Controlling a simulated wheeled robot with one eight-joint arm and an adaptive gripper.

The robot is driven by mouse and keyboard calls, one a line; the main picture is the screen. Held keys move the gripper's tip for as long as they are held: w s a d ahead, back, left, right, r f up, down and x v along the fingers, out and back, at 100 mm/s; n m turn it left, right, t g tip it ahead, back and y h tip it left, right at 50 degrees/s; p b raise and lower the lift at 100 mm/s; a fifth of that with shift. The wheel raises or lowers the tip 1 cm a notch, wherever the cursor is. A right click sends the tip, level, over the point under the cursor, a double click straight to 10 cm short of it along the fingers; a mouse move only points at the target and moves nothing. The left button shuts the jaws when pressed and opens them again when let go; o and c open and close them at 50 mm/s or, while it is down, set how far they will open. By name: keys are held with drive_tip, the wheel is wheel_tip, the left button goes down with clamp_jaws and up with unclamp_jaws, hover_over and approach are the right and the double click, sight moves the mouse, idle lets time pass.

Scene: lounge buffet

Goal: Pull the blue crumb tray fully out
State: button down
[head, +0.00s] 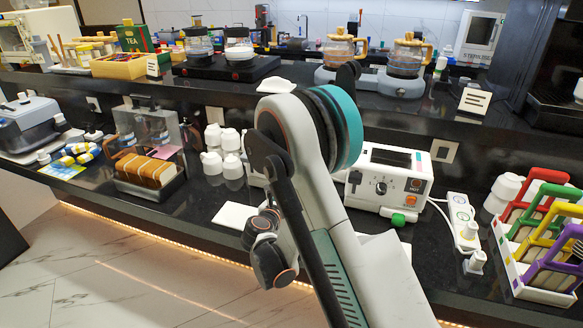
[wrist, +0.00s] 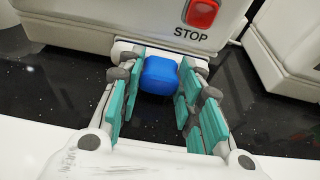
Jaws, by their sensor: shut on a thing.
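The blue handle (wrist: 161,75) of the crumb tray is a small rounded block, low on the front of a white appliance (wrist: 95,22) with a red STOP button (wrist: 202,13). In the wrist view my gripper (wrist: 160,72) is shut on the blue handle, with its teal-padded fingers on both sides of it. The handle is just in front of the appliance's lower edge. In the head view my arm hides my gripper and the blue handle.
A white appliance (head: 385,185) with a green knob stands right of my arm, near a power strip (head: 463,222). White cups (head: 231,140) and a bread slicer-like stand (head: 150,160) are to the left. A rack with coloured handles (head: 545,285) is at the far right.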

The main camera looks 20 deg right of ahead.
drive_tip(key=shift+s+a, duration=0.4)
drive_tip(key=shift+s, duration=0.15)
idle(0.4)
